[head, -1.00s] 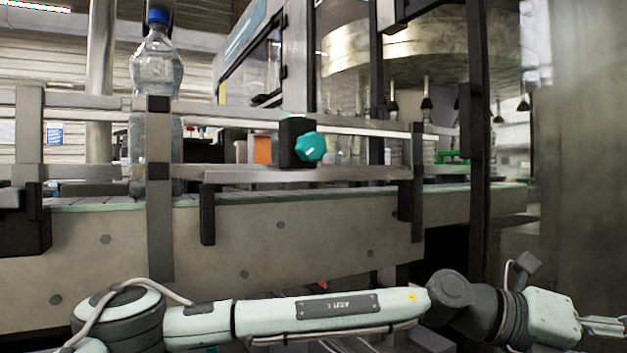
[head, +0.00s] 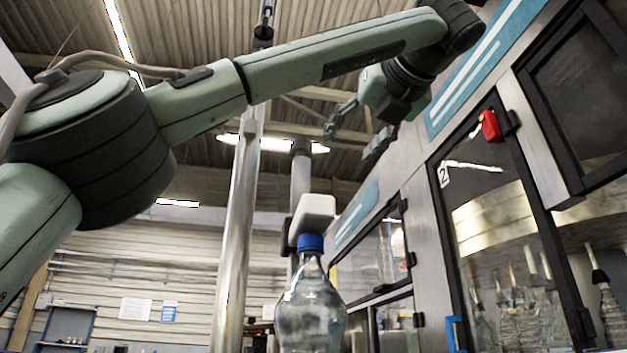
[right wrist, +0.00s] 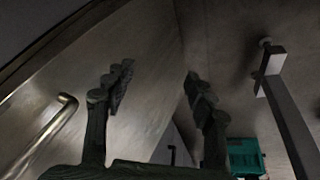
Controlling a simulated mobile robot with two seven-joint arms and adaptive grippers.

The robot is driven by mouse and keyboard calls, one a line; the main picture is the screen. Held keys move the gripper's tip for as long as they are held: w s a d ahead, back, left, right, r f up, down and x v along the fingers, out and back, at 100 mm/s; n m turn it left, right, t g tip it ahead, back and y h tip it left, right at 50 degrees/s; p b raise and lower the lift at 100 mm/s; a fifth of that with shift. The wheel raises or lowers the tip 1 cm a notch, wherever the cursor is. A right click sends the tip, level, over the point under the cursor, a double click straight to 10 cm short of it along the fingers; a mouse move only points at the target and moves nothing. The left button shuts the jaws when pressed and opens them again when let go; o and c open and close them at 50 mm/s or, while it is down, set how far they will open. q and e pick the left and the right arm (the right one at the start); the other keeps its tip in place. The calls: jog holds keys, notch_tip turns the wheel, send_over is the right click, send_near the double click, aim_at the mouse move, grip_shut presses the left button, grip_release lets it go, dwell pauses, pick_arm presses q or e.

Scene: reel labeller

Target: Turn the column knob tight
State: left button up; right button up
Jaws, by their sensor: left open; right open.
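My left gripper (head: 357,132) is open and empty, high in the head view, with its fingers pointing down and left. It hangs above a white block-shaped head (head: 316,212) on a dark bracket, by a grey column (head: 300,172). No column knob can be made out clearly; a dark part (head: 285,230) beside the white head is too small to tell. My right gripper (right wrist: 157,95) is open in the right wrist view, with nothing between its fingers. A teal block (right wrist: 245,156) shows at the lower right there; I cannot tell what it is.
A bottle with a blue cap (head: 312,300) stands right below the white head. A taller shiny pole (head: 240,230) is to its left. The machine cabinet (head: 420,225) with glass doors and a red switch (head: 490,127) fills the right. A bent metal handle (right wrist: 48,135) shows in the right wrist view.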

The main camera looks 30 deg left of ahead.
aim_at(306, 144)
pick_arm(q)
jog(key=s+a+n, duration=0.1)
jog(key=s+a+r+n+g+y, duration=0.1)
jog(key=s+a+r+n+g, duration=0.1)
jog(key=a, duration=0.1)
jog(key=shift+s+a+n+y, duration=0.1)
jog(key=shift+s+n+y, duration=0.2)
jog(key=p+x, duration=0.1)
jog(key=x, duration=0.5)
jog(key=shift+w+a, duration=0.1)
jog(key=shift+w, duration=0.15)
jog(key=shift+w+a, duration=0.4)
jog(key=shift+a, duration=0.05)
pick_arm(e)
jog(key=s+d+f+g+h, duration=0.1)
jog(key=s+d+f, duration=0.1)
jog(key=s+f, duration=0.4)
jog(key=s, duration=0.2)
jog(key=shift+s+d+f+g, duration=0.2)
jog(key=shift+s+f+g, duration=0.05)
jog(key=shift+s+g, duration=0.15)
pick_arm(q)
jog(key=shift+f, duration=0.1)
jog(key=c, duration=1.2)
